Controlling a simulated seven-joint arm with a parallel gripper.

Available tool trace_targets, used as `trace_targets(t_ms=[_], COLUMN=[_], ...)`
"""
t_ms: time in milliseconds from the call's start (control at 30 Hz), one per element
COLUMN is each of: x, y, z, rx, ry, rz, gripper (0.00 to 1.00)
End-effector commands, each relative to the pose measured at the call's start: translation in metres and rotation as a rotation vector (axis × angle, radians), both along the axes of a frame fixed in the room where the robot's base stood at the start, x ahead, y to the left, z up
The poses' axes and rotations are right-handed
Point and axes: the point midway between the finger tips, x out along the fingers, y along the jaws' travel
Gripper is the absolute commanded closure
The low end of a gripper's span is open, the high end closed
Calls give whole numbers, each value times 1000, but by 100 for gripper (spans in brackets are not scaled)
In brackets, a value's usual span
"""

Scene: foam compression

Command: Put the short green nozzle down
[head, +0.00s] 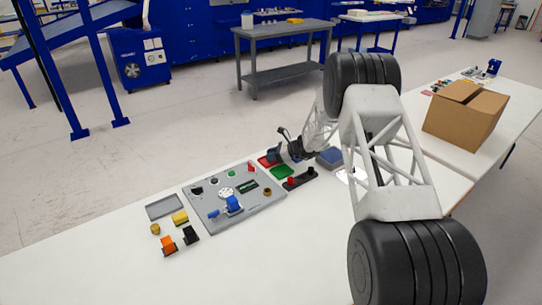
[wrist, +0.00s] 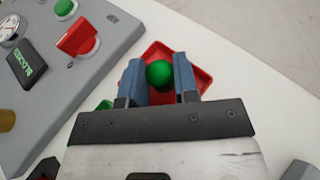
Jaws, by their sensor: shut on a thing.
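My gripper (wrist: 158,68) shows blue-grey fingers in the wrist view, shut on the short green nozzle (wrist: 159,75), whose round green top sits between the fingertips. Behind the nozzle is a red tray (wrist: 156,52), and the held nozzle is over it in the picture. I cannot tell whether the nozzle touches the tray. In the head view my gripper (head: 280,151) is small, at the red tray (head: 266,161), and the nozzle cannot be made out there.
A grey panel (head: 215,219) with a gauge, knobs and a red switch (wrist: 77,38) stands beside the trays. A green tray (head: 282,172), a blue tray (head: 330,157) and a black holder (head: 300,178) are close by. A cardboard box (head: 462,115) stands farther right.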

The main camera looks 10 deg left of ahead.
Motion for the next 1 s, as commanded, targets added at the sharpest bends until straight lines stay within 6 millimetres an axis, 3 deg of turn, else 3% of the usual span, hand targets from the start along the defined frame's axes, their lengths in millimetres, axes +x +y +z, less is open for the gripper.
trace_targets(t_ms=[33,300,333,467,1000], x=[-2,-4,-4,-5,-6], y=[-1,-1,-1,-1,-2], z=[-8,-17,-18,-21,-12], rx=[-3,-6,-6,-8,-9], ry=[6,10,11,14,17], rz=[0,-1,-1,-2,-1], gripper=[99,99,67,48,46])
